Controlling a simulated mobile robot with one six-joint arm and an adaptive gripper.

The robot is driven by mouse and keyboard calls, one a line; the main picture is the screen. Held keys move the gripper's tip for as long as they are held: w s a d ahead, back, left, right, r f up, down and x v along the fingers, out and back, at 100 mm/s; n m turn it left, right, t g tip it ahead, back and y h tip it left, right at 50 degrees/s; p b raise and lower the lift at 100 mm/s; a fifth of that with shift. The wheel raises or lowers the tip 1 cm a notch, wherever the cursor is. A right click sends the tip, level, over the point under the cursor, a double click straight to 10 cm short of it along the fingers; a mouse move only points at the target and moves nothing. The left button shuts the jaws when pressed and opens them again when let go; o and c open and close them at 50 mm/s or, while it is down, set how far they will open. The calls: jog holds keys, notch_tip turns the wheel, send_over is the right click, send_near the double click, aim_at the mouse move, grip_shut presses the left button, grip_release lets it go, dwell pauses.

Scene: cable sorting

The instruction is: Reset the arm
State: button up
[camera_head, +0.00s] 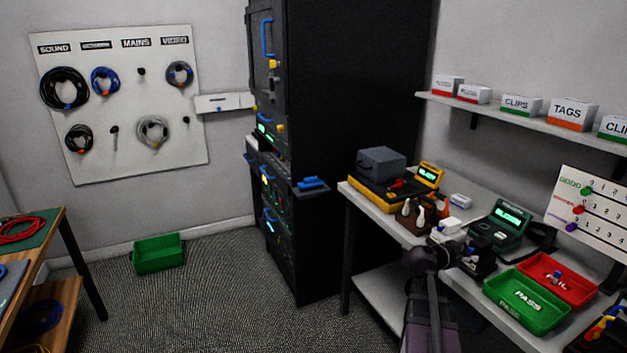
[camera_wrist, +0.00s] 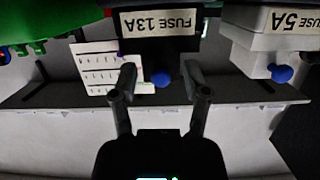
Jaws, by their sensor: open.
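My gripper (camera_wrist: 161,82) is open in the wrist view, its two dark fingers apart with nothing held between them. A dark box labelled FUSE 13A (camera_wrist: 160,22) with a blue knob (camera_wrist: 162,80) shows upside down beyond the fingers. The knob appears in the gap, but I cannot tell how far off it is. In the head view my arm (camera_head: 430,310) rises at the lower right, in front of the workbench (camera_head: 372,205). The fingertips are hard to make out there among the dark items on the bench.
A green PASS tray (camera_head: 514,318) and a red FAIL tray (camera_head: 580,290) sit on the bench right of my arm. Testers (camera_head: 500,222) stand behind. A black rack (camera_head: 350,90) stands left of the bench. A green bin (camera_head: 158,266) is on the otherwise open floor.

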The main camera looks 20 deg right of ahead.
jog(key=w+a+f+n+y, duration=0.1)
jog(key=a+f+n+y, duration=0.35)
jog(key=a, duration=0.75)
jog(key=w+a+f+n+y, duration=0.1)
jog(key=a+f+n+y, duration=0.4)
jog(key=a, duration=0.7)
jog(key=s+a+f+n+g+y, duration=0.1)
jog(key=a+f+n+y, duration=0.1)
jog(key=a, duration=0.5)
jog(key=s+a+f+n+y, duration=0.1)
jog(key=s+a+n+y, duration=0.1)
jog(key=a, duration=0.6)
jog(key=s+a+f+n+g+y, duration=0.1)
jog(key=a+f+n, duration=0.15)
jog(key=a, duration=0.45)
notch_tip(320, 180, up, 14)
jog(key=p, duration=1.3)
jog(key=shift+s+a, duration=0.3)
jog(key=shift+f+y, duration=0.1)
jog(key=shift+y, duration=0.15)
